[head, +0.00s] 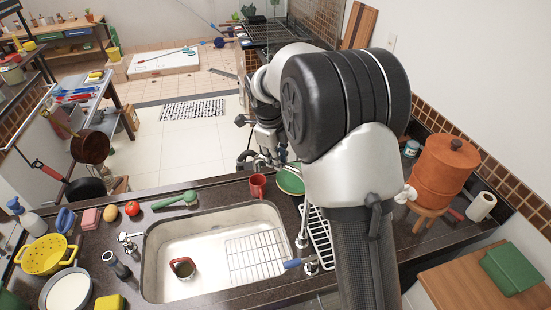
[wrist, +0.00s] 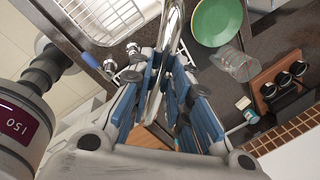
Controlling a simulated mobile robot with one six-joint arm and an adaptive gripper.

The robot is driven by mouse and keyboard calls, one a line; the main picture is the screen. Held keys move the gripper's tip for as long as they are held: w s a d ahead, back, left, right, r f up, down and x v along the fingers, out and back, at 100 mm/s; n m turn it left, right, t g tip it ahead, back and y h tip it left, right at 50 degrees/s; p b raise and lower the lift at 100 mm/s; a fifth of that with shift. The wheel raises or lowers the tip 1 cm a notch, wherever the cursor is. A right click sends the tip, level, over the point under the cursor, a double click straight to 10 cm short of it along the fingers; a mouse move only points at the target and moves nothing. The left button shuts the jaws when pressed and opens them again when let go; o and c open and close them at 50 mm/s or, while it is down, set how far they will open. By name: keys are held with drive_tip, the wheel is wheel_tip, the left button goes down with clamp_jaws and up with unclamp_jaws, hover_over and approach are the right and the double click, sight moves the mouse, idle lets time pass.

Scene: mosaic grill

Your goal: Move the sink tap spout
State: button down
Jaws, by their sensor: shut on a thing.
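The chrome sink tap spout (wrist: 173,22) runs down the middle of the wrist view, between the blue-padded fingers of my gripper (wrist: 164,78). The fingers are closed on the spout from both sides. In the head view part of the chrome tap (head: 304,225) rises at the right side of the sink (head: 150,262). My arm covers much of the area beside it. The exact contact of fingers and spout is hidden in the head view. A blue-ended tap handle (head: 293,264) sits by the sink's right edge.
A wire rack (head: 256,256) and a red-rimmed cup (head: 183,267) are in the sink. A red mug (head: 258,186) and a green plate (head: 290,180) stand behind it. A glass (wrist: 234,64) lies near the plate. A clay water filter (head: 440,170) is at right.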

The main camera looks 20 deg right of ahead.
drive_tip(key=c, duration=1.5)
unclamp_jaws()
drive_tip(key=r, duration=0.4)
drive_tip(key=s+a+r, duration=0.1)
drive_tip(key=r, duration=0.7)
drive_tip(key=shift+s+a, duration=0.35)
drive_tip(key=shift+f, duration=0.1)
